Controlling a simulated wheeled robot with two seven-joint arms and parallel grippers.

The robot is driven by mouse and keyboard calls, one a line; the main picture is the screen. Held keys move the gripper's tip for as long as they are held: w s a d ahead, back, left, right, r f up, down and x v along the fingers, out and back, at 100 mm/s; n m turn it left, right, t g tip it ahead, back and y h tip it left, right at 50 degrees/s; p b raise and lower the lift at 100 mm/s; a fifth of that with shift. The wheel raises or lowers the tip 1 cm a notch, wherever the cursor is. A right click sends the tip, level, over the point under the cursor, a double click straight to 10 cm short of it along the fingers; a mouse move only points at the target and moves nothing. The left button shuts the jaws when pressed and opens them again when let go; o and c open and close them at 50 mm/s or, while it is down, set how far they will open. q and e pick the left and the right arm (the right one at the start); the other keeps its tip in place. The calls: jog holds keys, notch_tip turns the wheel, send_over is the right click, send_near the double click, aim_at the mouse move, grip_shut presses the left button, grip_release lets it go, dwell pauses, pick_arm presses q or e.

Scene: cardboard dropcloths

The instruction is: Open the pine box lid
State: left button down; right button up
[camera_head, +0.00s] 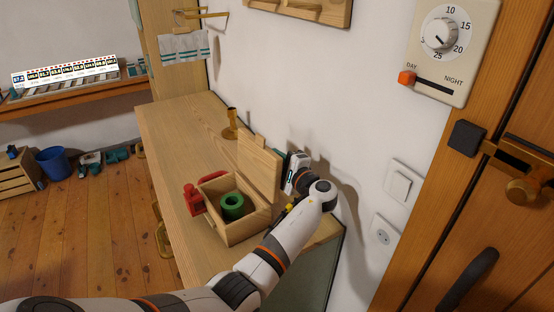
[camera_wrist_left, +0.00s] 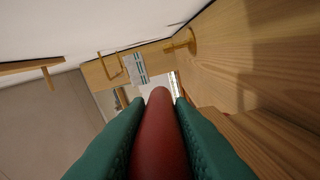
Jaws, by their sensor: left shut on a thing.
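The pine box (camera_head: 244,229) stands on the wooden bench. Its lid (camera_head: 259,172) stands roughly upright at the wall side, so the box is open. A green ring-shaped roll (camera_head: 232,205) sits inside. My left gripper (camera_head: 287,168) is behind the lid, between it and the wall; the lid partly hides its fingertips. In the left wrist view, its green fingers (camera_wrist_left: 157,110) are shut on a dark red rounded object (camera_wrist_left: 157,138). A wooden edge (camera_wrist_left: 225,125), perhaps the lid, lies close to the right finger. My right gripper is out of view.
A red object (camera_head: 193,199) stands left of the box. A brass stand (camera_head: 231,124) is farther back on the bench (camera_head: 175,140), and shows in the left wrist view (camera_wrist_left: 184,41). The white wall is close to my left wrist. The bench's far left part is clear.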

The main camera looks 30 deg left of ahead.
pick_arm(q)
jog(key=shift+r, duration=0.1)
jog(key=c, duration=1.3)
grip_release()
jog(key=shift+d, duration=0.2)
jog(key=b+v, duration=0.2)
jog(key=v, duration=0.9)
jog(key=shift+s+d+b, duration=0.25)
jog(key=shift+d+b, duration=0.05)
jog(key=shift+b, duration=0.05)
